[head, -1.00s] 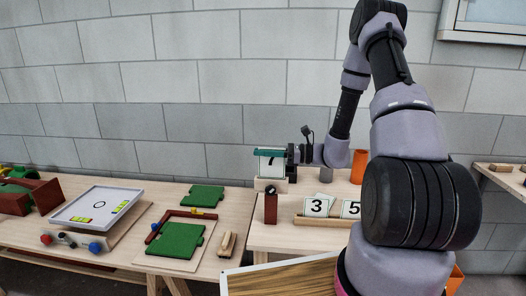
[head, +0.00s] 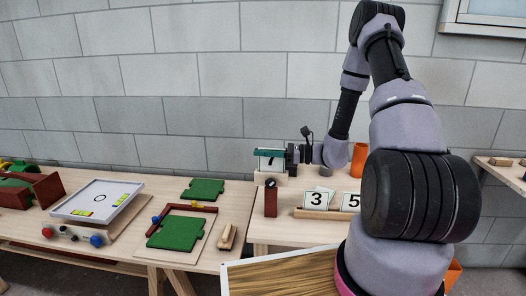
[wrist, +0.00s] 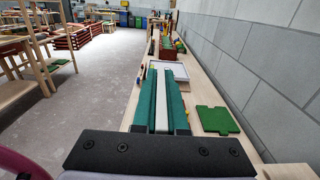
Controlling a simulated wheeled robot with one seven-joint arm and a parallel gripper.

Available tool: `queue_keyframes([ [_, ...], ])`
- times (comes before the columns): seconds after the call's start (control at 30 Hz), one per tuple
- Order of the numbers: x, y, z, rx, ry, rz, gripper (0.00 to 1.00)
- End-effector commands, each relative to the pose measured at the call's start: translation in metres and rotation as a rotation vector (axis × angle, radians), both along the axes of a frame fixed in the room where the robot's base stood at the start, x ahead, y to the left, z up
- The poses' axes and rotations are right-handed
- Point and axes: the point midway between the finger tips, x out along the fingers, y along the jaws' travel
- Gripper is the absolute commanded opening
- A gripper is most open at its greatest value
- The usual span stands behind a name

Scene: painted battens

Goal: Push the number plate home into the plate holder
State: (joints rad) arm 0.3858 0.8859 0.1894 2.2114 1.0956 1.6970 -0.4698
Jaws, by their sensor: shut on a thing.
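The number plate (head: 270,161), white with a dark 7, stands upright in the head view. My gripper (head: 268,151) is shut on its upper edge from the right, with teal fingers along the top. In the wrist view, my gripper (wrist: 163,95) has the plate's pale edge (wrist: 174,105) between its two teal fingers. The plate's lower edge meets the light wooden plate holder (head: 268,179) below it. The holder hides that edge, so I cannot tell how deep the plate sits.
A dark red post (head: 271,199) with a black knob stands in front of the holder. To its right are number cards 3 (head: 317,199) and 5 (head: 350,201) on a wooden rack (head: 330,214). An orange cup (head: 359,159) stands behind. Green boards (head: 175,233) lie on the left table.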

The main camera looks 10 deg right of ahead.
Motion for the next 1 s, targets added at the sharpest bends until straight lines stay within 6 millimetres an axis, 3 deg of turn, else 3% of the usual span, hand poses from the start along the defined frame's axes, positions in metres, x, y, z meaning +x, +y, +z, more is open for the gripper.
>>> queue_keyframes([
  [0.77,0.0,0.0,-0.019,0.0,0.001,0.0,0.0],
  [0.8,0.0,0.0,-0.02,0.0,0.001,0.0,0.17],
  [0.87,0.0,0.0,-0.019,0.0,0.0,0.0,0.4],
  [0.9,0.0,0.0,-0.019,0.0,0.0,0.0,0.45],
  [1.0,0.0,0.0,-0.019,0.0,0.0,0.0,0.45],
])
